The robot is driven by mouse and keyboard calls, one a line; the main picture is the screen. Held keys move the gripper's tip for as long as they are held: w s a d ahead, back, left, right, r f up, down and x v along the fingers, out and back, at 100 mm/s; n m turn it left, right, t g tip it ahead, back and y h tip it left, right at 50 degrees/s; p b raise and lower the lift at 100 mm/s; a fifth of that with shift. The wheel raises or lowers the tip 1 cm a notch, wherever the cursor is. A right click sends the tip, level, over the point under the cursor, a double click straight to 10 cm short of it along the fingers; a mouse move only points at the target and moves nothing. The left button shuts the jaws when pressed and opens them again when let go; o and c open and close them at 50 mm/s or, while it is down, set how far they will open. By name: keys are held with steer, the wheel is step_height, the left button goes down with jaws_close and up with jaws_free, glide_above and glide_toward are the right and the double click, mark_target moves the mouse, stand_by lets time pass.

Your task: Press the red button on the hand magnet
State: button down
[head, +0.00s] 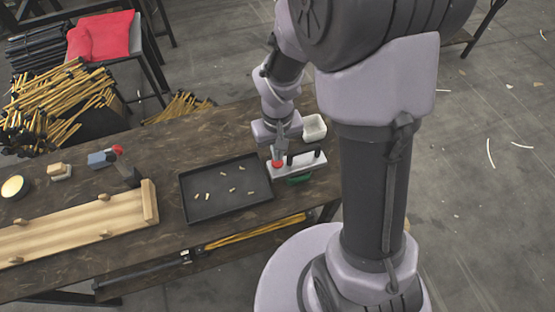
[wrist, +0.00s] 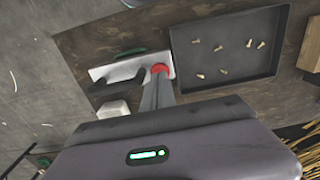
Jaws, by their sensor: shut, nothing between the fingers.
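The hand magnet (head: 310,163) is a light metal plate with dark upright posts and a red button (head: 277,163) at its left end. It lies on the dark workbench, right of the black tray. In the wrist view the magnet's plate (wrist: 105,73) and the red button (wrist: 160,68) show again. My gripper (head: 279,155) points down with its fingers shut and empty. Its fingertips (wrist: 159,76) are at the red button and cover part of it. I cannot tell whether they touch it or how far it is pushed in.
A black tray (head: 184,205) with several small rivets lies left of the magnet. A white container (head: 314,128) stands just behind it, and a green item (head: 299,180) lies at its front. A wooden rack (head: 80,226) and a red-topped tool (head: 117,152) are farther left.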

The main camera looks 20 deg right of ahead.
steer(key=shift+f+b, duration=1.1)
steer(key=shift+f, duration=0.15)
step_height(320, 180, up, 7)
steer(key=p, duration=0.6)
steer(key=shift+r, duration=0.15)
steer(key=s+a+r+m+t+y, duration=0.1)
steer(key=s+a+r+m+t, duration=0.1)
steer(key=s+r, duration=0.4)
steer(key=s+a+r+m+t+y+b, duration=0.1)
steer(key=s+r, duration=0.5)
steer(key=r, duration=0.8)
steer(key=a+m+t, duration=0.1)
steer(key=t, duration=0.1)
steer(key=shift+s+r+t, duration=0.15)
steer(key=shift+s+t, duration=0.25)
